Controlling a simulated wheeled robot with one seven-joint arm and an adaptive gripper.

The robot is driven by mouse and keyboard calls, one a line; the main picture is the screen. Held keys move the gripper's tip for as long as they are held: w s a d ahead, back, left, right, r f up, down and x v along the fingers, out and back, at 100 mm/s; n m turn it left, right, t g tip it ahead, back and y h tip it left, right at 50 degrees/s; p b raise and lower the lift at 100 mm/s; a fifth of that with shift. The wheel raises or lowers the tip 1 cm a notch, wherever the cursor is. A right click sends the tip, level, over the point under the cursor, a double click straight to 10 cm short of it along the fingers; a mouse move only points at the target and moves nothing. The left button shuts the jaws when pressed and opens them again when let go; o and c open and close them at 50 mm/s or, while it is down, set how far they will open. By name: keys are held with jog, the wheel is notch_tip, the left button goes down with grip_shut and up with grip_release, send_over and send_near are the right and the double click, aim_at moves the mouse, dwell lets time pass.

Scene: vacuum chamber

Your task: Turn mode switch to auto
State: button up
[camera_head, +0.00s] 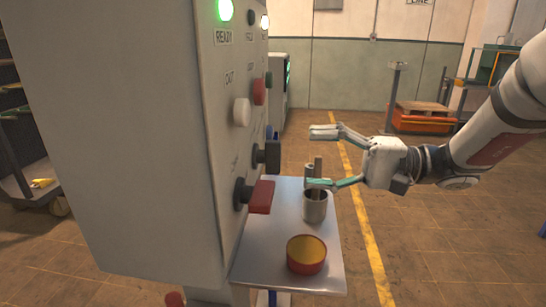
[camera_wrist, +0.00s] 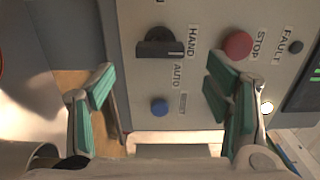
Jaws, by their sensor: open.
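The mode switch is a black knob with a bar handle (camera_head: 268,157) on the grey cabinet's front panel. It shows at the upper middle of the wrist view (camera_wrist: 160,45), beside the labels HAND and AUTO. Its bar lies crosswise in that view; I cannot tell which label it points to. My gripper (camera_head: 320,157) is open and empty, to the right of the panel with its fingers toward it and a gap between.
A red-handled switch (camera_head: 260,197) sits nearer on the panel. A red STOP button (camera_wrist: 238,45) and a blue button (camera_wrist: 159,107) are near the mode switch. Below is a metal shelf (camera_head: 262,262) with a metal cup (camera_head: 315,208) holding upright items and a red tin (camera_head: 306,262).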

aim_at(274, 172)
jog(key=a, duration=0.8)
jog(key=shift+w+a, duration=0.1)
jog(key=c, duration=1.2)
